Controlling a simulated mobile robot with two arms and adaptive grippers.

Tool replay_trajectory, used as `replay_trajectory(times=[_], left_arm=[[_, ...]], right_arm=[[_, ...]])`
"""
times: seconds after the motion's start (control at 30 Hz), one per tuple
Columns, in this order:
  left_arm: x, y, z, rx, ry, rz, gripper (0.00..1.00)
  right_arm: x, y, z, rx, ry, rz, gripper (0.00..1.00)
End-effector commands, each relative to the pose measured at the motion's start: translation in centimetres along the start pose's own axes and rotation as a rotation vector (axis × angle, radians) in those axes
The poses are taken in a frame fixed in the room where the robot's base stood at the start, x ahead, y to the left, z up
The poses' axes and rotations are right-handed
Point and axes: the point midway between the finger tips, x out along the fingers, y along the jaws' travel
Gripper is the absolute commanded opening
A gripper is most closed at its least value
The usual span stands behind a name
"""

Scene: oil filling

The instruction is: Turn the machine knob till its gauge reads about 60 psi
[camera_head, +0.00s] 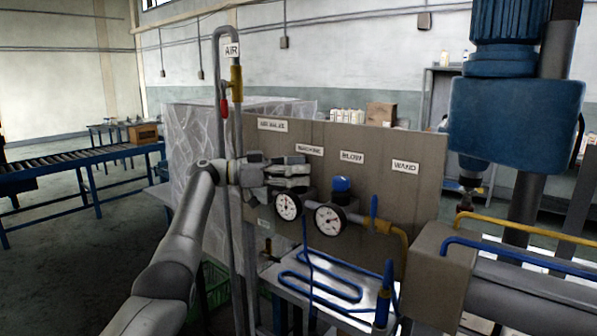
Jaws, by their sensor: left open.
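My left gripper (300,172) reaches in from the left and is open in front of the grey panel (420,165), just below the MACHINE label (310,150). Its fingers lie just above the left gauge (288,206), a round white dial. No knob shows above this gauge; the gripper covers that spot, so I cannot tell whether the fingers touch a knob. A blue knob (341,184) stands above the right gauge (330,218), below the BLOW label (352,158). The needle readings are too small to read surely. My right gripper is not in view.
A vertical air pipe (220,70) with a red-handled valve (225,108) rises beside my left arm. A tray with blue hose (320,285) lies below the gauges. A blue drill-like machine (515,120) stands at the right. A roller conveyor (80,165) is at the far left.

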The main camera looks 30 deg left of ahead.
Motion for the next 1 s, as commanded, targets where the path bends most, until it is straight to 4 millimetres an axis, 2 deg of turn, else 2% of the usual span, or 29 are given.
replay_trajectory(times=[0.17,0.4,0.6,0.73,1.0], left_arm=[[-2.6,-0.1,0.0,0.0,0.0,-0.004,0.58],[-7.8,-0.1,0.0,-0.001,0.0,-0.004,0.58],[-10.8,-0.1,0.0,-0.001,0.0,-0.003,0.58],[-11.6,0.0,0.0,0.0,0.0,-0.001,0.58],[-11.8,0.0,0.0,0.0,0.0,0.0,0.58]], right_arm=[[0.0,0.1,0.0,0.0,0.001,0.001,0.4],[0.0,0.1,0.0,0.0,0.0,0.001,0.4],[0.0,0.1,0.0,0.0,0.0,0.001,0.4],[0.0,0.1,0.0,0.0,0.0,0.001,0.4],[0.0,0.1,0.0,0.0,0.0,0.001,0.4]])
